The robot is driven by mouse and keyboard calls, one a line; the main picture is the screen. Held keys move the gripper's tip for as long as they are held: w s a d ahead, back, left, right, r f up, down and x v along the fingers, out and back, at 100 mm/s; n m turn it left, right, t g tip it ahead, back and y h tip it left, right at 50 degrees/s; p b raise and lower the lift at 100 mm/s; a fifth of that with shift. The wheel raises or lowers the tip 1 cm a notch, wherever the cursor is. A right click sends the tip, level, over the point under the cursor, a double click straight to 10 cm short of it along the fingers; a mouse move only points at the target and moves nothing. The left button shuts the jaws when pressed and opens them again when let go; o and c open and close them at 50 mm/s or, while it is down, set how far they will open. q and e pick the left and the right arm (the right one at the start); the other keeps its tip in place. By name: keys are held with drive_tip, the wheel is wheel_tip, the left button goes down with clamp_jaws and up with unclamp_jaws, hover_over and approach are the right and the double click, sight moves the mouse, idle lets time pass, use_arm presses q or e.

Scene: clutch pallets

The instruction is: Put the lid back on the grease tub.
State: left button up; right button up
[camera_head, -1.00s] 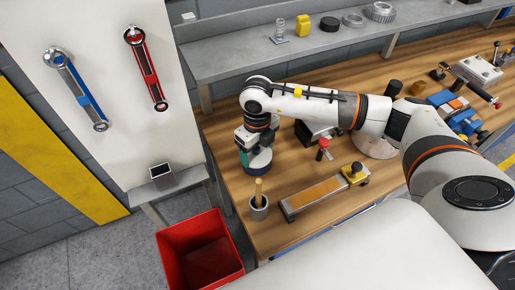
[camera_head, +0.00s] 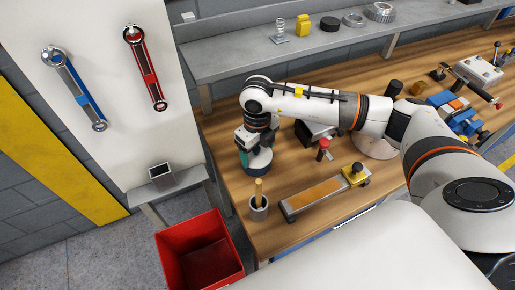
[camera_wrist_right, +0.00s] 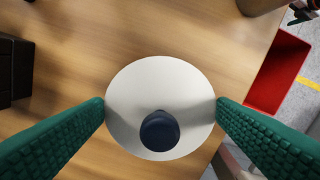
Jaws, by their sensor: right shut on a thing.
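In the right wrist view, a pale round lid (camera_wrist_right: 165,80) with a dark blue knob (camera_wrist_right: 159,131) lies between the green fingers of my right gripper (camera_wrist_right: 160,106). The fingers touch its rim on both sides. The lid covers the view of the tub below, and I cannot tell whether it is fully seated. My left gripper is not in view.
A grey cup with a wooden handle (camera_head: 259,205) and a long tray with an orange-brown strip (camera_head: 314,196) stand close in front. A red bin (camera_head: 200,255) is on the floor beside the bench. A red-topped part (camera_head: 323,148) stands to the right.

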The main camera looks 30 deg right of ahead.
drive_tip(key=shift+f+b, duration=0.15)
drive_tip(key=shift+b, duration=0.4)
idle(0.9)
drive_tip(key=o, duration=0.9)
drive_tip(key=shift+r+p, duration=1.95)
drive_tip(key=shift+r, duration=1.6)
clamp_jaws()
